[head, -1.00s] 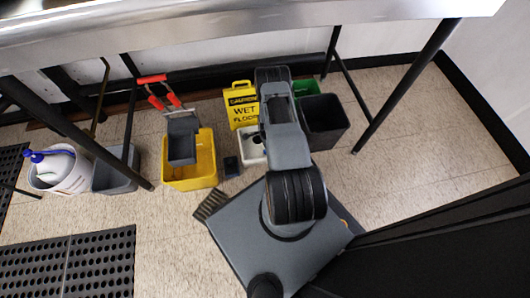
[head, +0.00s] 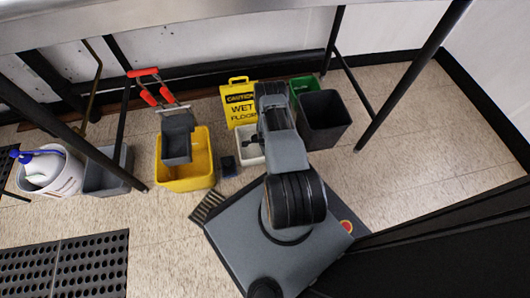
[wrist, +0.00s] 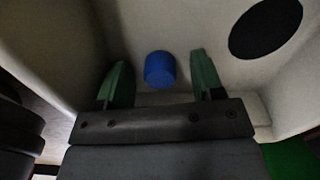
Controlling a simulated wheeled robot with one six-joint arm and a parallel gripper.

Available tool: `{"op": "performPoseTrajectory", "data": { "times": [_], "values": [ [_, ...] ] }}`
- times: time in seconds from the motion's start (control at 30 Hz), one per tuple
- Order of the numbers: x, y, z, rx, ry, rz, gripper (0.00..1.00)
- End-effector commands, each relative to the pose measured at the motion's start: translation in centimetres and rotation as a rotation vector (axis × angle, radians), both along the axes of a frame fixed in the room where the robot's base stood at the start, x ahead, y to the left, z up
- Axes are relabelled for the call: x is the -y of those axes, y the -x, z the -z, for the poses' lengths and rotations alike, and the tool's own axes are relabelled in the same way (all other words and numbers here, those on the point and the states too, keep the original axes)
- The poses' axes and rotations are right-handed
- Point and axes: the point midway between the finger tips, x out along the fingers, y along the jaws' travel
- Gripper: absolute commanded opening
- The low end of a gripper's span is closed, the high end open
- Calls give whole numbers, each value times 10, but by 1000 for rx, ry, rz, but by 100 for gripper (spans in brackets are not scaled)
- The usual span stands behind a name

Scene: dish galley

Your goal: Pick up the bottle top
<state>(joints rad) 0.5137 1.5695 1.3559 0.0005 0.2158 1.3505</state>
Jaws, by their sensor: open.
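The blue bottle top (wrist: 160,70) is a small blue cylinder inside a pale container (wrist: 145,25) in the wrist view. My gripper (wrist: 158,80) is open, its two green fingers apart, one on each side of the bottle top in the picture. A gap shows between the top and each finger, and nothing is held. In the head view the small white bin (head: 243,156) is partly covered by my arm, and the bottle top cannot be seen there.
A black disc (wrist: 265,28) shows on the container's right. Around the white bin stand a yellow mop bucket (head: 186,178), a yellow wet-floor sign (head: 239,98), a dark bin (head: 324,122) and a green bin (head: 304,84). A steel counter (head: 170,14) hangs above.

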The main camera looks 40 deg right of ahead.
Motion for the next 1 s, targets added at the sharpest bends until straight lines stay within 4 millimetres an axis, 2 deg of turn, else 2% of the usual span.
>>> {"op": "performPoseTrajectory", "data": {
  "times": [0.13, 0.67, 1.0],
  "values": [
    [0, 0, -1, 0, 0, 0, 59],
    [0, 0, -2, 0, 0, 0, 9],
    [0, 0, -5, 0, 0, 0, 8]
  ]
}}
